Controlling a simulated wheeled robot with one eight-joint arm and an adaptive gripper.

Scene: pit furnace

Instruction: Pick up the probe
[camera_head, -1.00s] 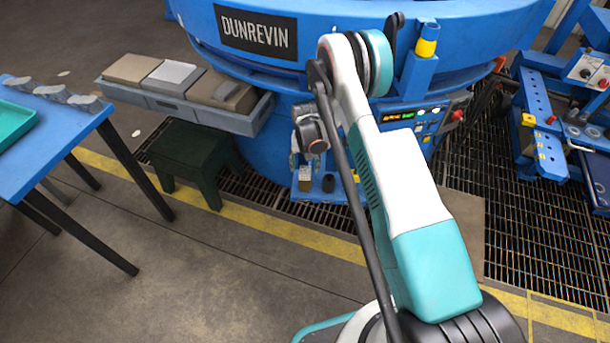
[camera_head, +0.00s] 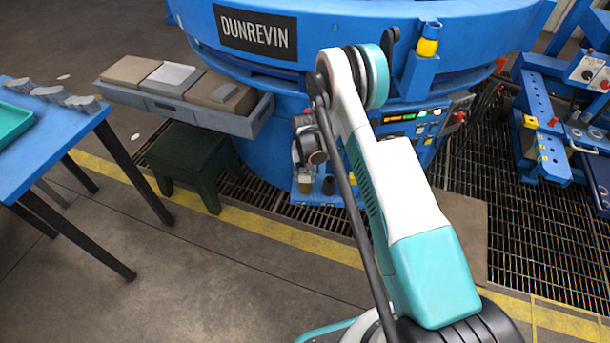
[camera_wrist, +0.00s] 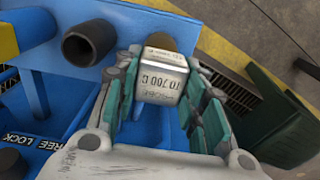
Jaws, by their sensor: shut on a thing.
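The probe (camera_wrist: 163,80) is a silver block with printed lettering that includes "700", and a brown round part (camera_wrist: 160,42) shows at its far end. It sits between the fingers of my gripper (camera_wrist: 162,76), which is shut on it in the wrist view. The brown part is at the edge of a blue bracket (camera_wrist: 130,57); I cannot tell whether it touches it. In the head view the wrist hangs in front of the blue furnace, over a small blue shelf (camera_head: 304,199), and the fingers are hard to make out.
A dark tube (camera_wrist: 90,42) sticks out of the bracket beside the probe. A dark green stool (camera_head: 195,160) stands left of the shelf. A grey bin tray (camera_head: 190,108) and a blue table (camera_head: 60,135) are further left. A lit control panel (camera_head: 410,118) is to the right.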

